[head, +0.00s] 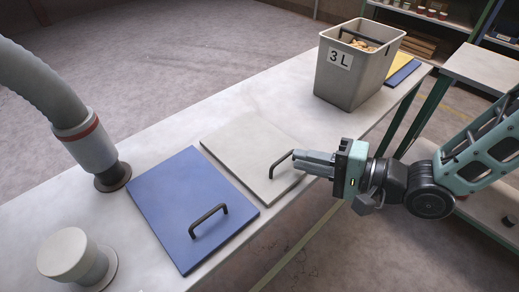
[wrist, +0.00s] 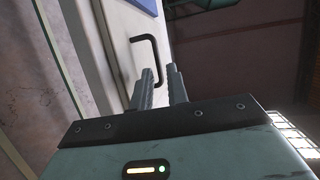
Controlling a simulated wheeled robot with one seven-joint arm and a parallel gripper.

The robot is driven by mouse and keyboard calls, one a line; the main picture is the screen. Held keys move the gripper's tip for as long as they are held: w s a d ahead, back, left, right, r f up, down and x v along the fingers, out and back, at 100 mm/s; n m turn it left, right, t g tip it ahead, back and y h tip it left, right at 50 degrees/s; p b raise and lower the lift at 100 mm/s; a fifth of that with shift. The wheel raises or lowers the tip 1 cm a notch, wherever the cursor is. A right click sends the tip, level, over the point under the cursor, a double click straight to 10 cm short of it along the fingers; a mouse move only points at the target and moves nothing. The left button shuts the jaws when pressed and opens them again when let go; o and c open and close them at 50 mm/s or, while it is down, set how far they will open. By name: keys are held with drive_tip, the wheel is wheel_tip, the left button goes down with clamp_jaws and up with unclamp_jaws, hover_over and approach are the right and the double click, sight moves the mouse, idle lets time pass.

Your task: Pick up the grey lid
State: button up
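The grey lid (head: 240,140) lies flat on the bench, beside a blue lid (head: 180,200) at its left. Its black handle (head: 280,164) stands up near the lid's right-hand side. My gripper (head: 296,160) comes in from the right, with its fingertips at or just short of the handle. In the wrist view the grey lid (wrist: 106,42) is ahead, and its handle (wrist: 157,58) lines up with the gap between my fingers (wrist: 160,76). The fingers are apart and hold nothing. I cannot tell whether the handle is between the tips.
A grey bin (head: 345,85) marked "3 L", with nuts inside, stands farther along the bench, with blue and yellow panels behind it. A hose with a nozzle (head: 95,150) comes down at the left. A round pale knob (head: 68,255) is at front left.

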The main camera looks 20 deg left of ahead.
sight(284, 157)
drive_tip(key=a, duration=0.2)
drive_tip(key=a+f, duration=0.1)
drive_tip(key=a, duration=0.1)
drive_tip(key=shift+a+f, duration=0.1)
drive_tip(key=shift+a, duration=0.3)
clamp_jaws()
